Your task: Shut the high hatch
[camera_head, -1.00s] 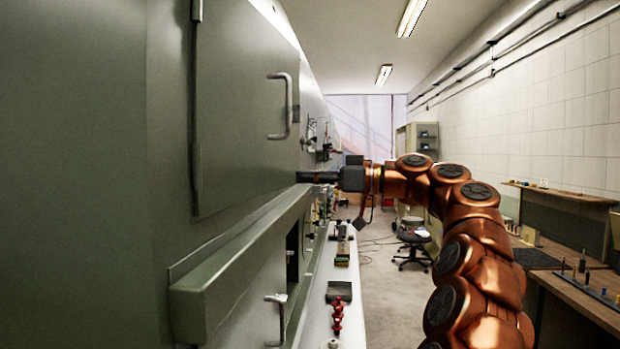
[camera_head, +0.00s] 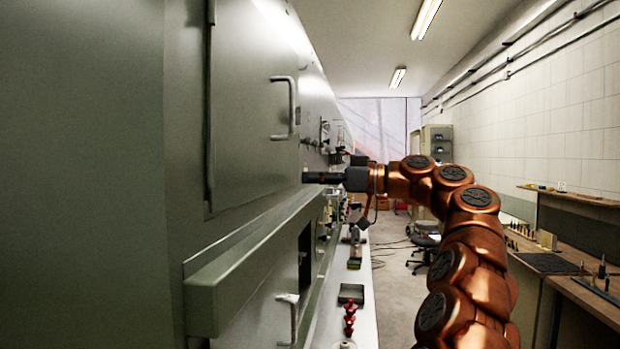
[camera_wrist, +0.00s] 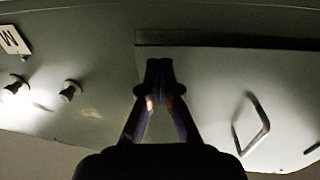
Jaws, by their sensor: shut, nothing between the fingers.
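A ledge (camera_head: 245,272) juts out below the hatch. A lower handle (camera_head: 290,318) and a dark opening (camera_head: 304,255) are beneath it. A narrow bench (camera_head: 360,290) with a tray (camera_head: 351,294) runs alongside.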

